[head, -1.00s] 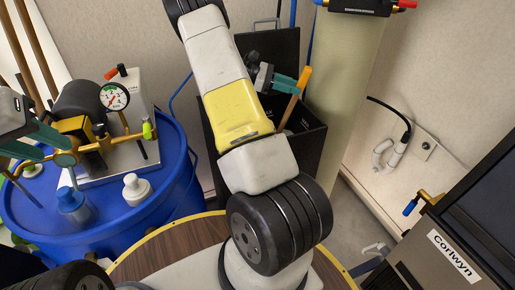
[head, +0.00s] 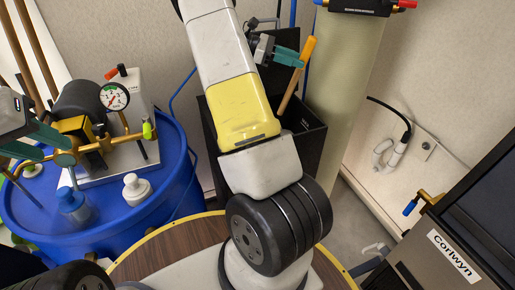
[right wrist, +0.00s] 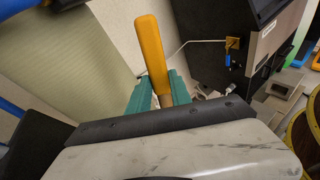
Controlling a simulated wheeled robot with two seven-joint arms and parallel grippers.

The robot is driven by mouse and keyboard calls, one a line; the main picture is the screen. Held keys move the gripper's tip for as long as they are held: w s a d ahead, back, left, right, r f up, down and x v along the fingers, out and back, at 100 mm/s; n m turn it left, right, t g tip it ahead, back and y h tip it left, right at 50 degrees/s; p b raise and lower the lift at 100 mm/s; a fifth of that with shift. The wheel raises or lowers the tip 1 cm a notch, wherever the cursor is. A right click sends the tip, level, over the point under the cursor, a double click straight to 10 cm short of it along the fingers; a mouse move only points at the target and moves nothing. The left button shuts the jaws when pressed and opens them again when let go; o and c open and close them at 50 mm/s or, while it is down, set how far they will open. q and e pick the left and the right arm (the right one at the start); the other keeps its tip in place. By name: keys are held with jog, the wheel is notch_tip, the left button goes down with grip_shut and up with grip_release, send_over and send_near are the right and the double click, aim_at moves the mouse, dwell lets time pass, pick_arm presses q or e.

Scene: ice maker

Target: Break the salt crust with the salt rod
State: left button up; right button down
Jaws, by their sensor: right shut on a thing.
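The salt rod (head: 296,78) is a wooden stick with an orange handle, tilted above the black bin (head: 305,146). My right gripper (head: 287,57) has teal fingers shut on the rod just below its handle. In the right wrist view the orange handle (right wrist: 151,55) stands up between the teal fingers (right wrist: 158,92). The salt crust is not visible; the bin's inside is dark and hidden. My left gripper (head: 58,148) is at the left with its fingers apart, close to the brass pipework.
A blue barrel (head: 165,196) carries a pump with a pressure gauge (head: 114,96) and a white cap (head: 136,187). A tall beige cylinder (head: 344,80) stands right of the bin. A dark machine labelled Corlwyn (head: 452,255) is at the lower right. My right arm covers the middle.

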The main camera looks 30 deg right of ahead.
jog(key=shift+r, duration=0.3)
notch_tip(320, 180, up, 10)
dwell(0.9)
jog(key=shift+f, duration=0.2)
